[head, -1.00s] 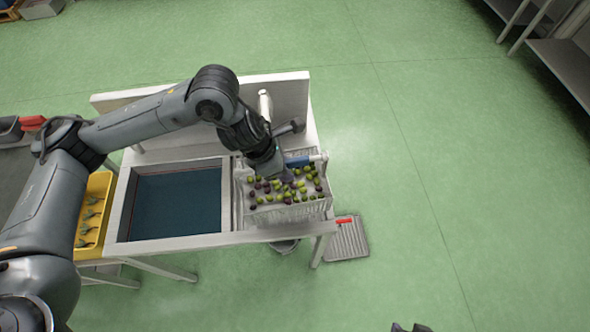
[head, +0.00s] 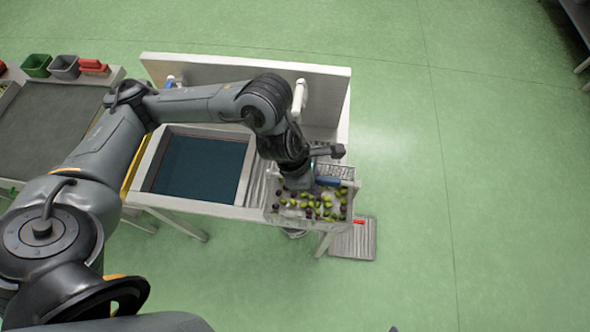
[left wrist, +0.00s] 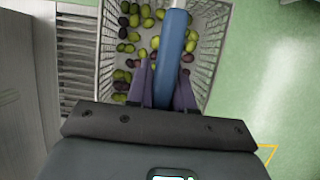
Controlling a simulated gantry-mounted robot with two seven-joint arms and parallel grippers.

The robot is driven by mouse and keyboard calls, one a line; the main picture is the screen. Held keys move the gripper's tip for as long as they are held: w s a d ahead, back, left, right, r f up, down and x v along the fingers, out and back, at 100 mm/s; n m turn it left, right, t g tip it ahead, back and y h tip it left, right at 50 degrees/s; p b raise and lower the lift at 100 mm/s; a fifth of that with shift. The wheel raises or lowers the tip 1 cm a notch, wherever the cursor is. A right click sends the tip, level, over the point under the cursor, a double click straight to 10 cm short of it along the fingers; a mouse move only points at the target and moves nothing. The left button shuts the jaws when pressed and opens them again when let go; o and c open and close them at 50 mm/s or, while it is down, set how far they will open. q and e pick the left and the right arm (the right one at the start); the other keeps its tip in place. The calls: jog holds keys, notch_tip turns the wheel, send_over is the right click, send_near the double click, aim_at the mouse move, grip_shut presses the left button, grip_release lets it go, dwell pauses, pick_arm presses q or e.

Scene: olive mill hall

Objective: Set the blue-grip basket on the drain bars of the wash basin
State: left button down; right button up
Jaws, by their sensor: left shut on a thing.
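The blue-grip basket (head: 286,212) is a pale mesh basket holding green and dark olives, at the right end of the wash basin's counter. My left gripper (head: 314,184) is over it, shut on its blue grip (head: 329,181); the left wrist view shows the grip (left wrist: 170,50) between the fingers. The drain bars (head: 256,188) show beside and behind the basket, and left of it in the left wrist view (left wrist: 76,60). The basket covers the bars beneath it; I cannot tell whether it touches them. The wash basin (head: 200,165) holds dark blue water. My right gripper is not seen.
A white tap (head: 299,98) and the tall backsplash (head: 230,75) stand behind the basin. A grey ribbed tray with a red grip (head: 354,240) is on the floor at the right. A dark worktop (head: 45,120) with small bins is left. Open green floor lies right.

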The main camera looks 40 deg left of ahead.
pick_arm(q)
jog(key=w+a+f+b, duration=0.1)
jog(key=w+a+f, duration=0.3)
jog(key=a+f, duration=0.6)
jog(key=shift+w+a+f+b, duration=0.2)
jog(key=shift+w+f+b, duration=0.1)
jog(key=shift+f, duration=0.3)
jog(key=shift+f, duration=0.1)
jog(key=c, duration=1)
grip_release()
